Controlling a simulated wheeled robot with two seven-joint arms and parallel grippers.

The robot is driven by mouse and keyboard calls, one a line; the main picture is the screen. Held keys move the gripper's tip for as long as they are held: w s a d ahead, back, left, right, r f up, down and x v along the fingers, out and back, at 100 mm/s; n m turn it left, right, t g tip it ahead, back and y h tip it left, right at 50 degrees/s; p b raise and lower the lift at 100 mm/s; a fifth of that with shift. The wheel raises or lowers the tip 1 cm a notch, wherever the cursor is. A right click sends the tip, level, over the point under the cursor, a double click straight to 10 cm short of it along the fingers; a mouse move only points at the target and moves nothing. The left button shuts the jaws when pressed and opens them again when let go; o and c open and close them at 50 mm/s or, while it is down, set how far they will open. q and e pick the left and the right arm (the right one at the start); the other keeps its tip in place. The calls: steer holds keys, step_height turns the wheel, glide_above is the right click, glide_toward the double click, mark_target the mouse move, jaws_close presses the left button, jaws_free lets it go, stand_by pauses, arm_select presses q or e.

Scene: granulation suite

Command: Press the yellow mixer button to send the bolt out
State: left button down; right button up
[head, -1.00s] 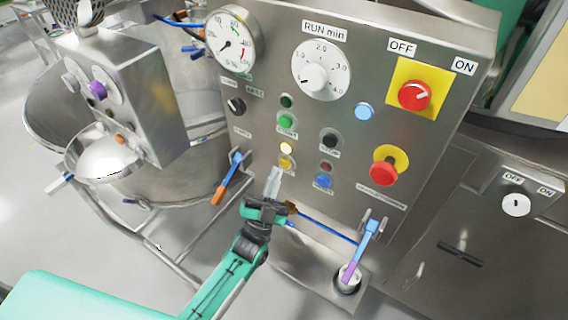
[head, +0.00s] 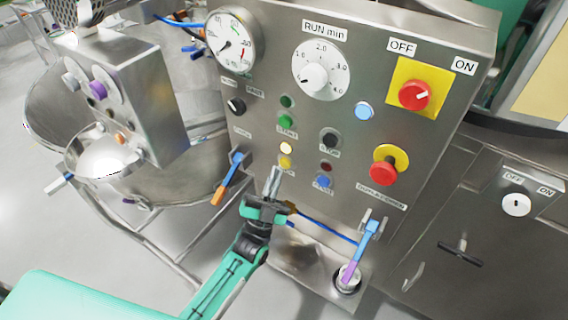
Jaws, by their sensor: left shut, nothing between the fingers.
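The yellow mixer button (head: 285,162) is on the steel control panel (head: 235,143), just below a lit pale-yellow lamp (head: 286,148). My left gripper (head: 274,176) is shut and empty, its fingertips pointing up just below and left of the yellow button. I cannot tell whether the fingertips touch the panel, but the button's face shows clear of them. No bolt can be made out. My right gripper is not in view.
Near the yellow button are a green button (head: 285,122), a black button (head: 329,141) and a blue button (head: 323,182). A red emergency knob (head: 383,173) is to the right. Blue-handled tools (head: 228,178) (head: 361,250) hang or stand close to my arm.

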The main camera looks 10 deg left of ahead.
arm_select(q)
steer(key=shift+w+d, duration=0.15)
steer(key=shift+w, duration=0.25)
steer(key=shift+w+d+b, duration=0.15)
steer(key=shift+w+b, duration=0.15)
steer(key=shift+w, duration=0.05)
stand_by(0.6)
steer(key=shift+s, duration=0.1)
steer(key=shift+s+a, duration=0.3)
steer(key=shift+s, duration=0.4)
steer(key=shift+p, duration=0.3)
steer(key=s, duration=0.1)
steer(key=s+a+p, duration=0.1)
steer(key=s, duration=0.2)
steer(key=shift+s+a, duration=0.35)
stand_by(1.8)
